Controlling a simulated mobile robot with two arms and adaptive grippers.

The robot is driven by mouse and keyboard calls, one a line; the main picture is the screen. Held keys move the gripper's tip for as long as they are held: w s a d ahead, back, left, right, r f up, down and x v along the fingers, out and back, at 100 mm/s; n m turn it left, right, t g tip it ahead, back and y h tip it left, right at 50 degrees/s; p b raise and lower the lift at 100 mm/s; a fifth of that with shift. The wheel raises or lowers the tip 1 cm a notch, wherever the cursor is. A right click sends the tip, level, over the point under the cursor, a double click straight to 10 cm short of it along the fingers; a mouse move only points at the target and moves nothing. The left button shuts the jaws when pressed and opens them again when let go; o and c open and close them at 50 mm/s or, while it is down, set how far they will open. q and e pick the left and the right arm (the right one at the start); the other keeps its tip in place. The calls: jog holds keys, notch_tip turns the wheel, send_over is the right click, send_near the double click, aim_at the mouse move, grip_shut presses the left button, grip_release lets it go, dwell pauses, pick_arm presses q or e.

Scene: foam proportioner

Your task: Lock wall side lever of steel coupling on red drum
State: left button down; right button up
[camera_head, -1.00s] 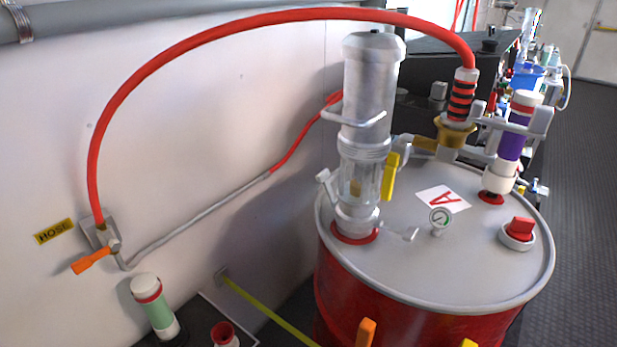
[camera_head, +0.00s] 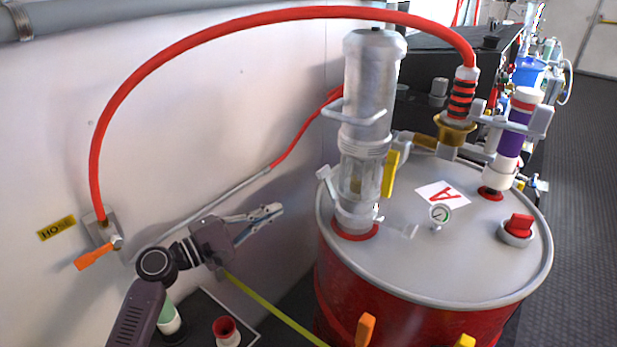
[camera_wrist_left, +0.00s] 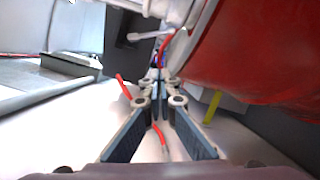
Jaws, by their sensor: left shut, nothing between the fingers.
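The red drum (camera_head: 400,295) has a grey lid. The steel coupling (camera_head: 357,215) stands upright on the lid at the foot of a clear and silver cylinder (camera_head: 367,95). Its wall side lever (camera_head: 326,183) sticks out and up on the left, apart from the coupling body. A second lever (camera_head: 404,232) sticks out on the right. My left gripper (camera_head: 277,210) is shut and empty, left of the drum between wall and lid, short of the lever. In the left wrist view its fingers (camera_wrist_left: 159,78) point ahead, with the drum (camera_wrist_left: 260,50) at right. My right gripper is not in view.
A red hose (camera_head: 250,22) arches from the wall fitting with an orange handle (camera_head: 95,258) to the drum top. A grey pipe (camera_head: 215,205) runs along the wall. A yellow strip (camera_head: 275,310) crosses below my gripper.

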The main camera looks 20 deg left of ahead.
aim_at(318, 172)
pick_arm(q)
jog(key=w+d+r+n+t+p, duration=0.1)
jog(key=w+d+r+p, duration=0.4)
jog(key=w, duration=0.3)
jog(key=shift+w+d+r+n+p, duration=0.2)
jog(key=shift+d+n+p, duration=0.2)
jog(key=shift+d, duration=0.3)
jog(key=shift+s+d+r+m+g, duration=0.15)
jog(key=shift+d+r+m, duration=0.2)
jog(key=shift+m, duration=0.35)
jog(key=shift+s+d+r+m+g, duration=0.15)
jog(key=shift+d+r+m, duration=0.15)
jog(key=shift+m, duration=0.4)
jog(key=shift+w+f+b, duration=0.1)
jog(key=shift+b, duration=0.2)
